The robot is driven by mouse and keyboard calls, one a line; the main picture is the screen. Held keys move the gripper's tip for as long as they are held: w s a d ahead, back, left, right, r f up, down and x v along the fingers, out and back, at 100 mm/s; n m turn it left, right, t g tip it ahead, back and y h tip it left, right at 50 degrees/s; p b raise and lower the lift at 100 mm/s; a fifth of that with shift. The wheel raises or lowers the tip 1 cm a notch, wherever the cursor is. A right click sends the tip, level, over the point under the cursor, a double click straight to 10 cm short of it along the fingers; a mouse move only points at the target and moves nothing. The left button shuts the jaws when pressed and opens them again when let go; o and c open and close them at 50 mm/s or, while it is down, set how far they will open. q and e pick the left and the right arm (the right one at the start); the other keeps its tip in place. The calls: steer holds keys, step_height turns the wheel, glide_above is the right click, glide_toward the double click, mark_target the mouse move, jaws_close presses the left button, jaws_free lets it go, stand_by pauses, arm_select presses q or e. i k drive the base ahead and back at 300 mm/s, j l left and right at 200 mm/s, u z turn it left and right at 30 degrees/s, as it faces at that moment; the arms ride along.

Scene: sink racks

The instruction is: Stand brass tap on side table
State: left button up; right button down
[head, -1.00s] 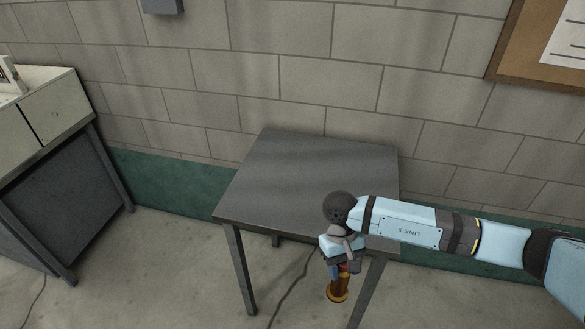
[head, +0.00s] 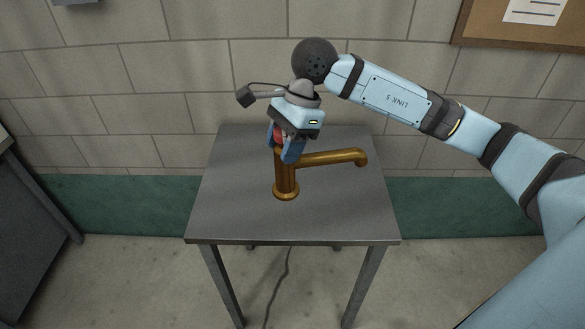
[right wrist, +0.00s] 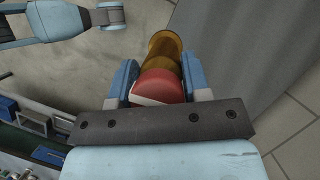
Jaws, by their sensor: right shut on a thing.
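The brass tap (head: 286,178) is upright in the head view, its round base low and its spout pointing right. It appears over the middle of the dark grey side table (head: 350,215). I cannot tell whether its base touches the tabletop. My right gripper (head: 285,150) is shut on the top of the tap from above. In the right wrist view, the tap's brass body (right wrist: 163,48) and red top show between the fingers (right wrist: 158,85). The fingers cover part of the red top in the head view. My left gripper is not in the head view.
The tabletop around the tap is bare. A block wall with a green lower band (head: 120,210) stands behind the table. A dark cabinet (head: 35,225) is at the far left, and a dark cable (head: 279,285) lies on the floor below.

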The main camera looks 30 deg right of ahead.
mark_target(303, 171)
steer(key=i+l, duration=0.55)
steer(key=i, duration=0.2)
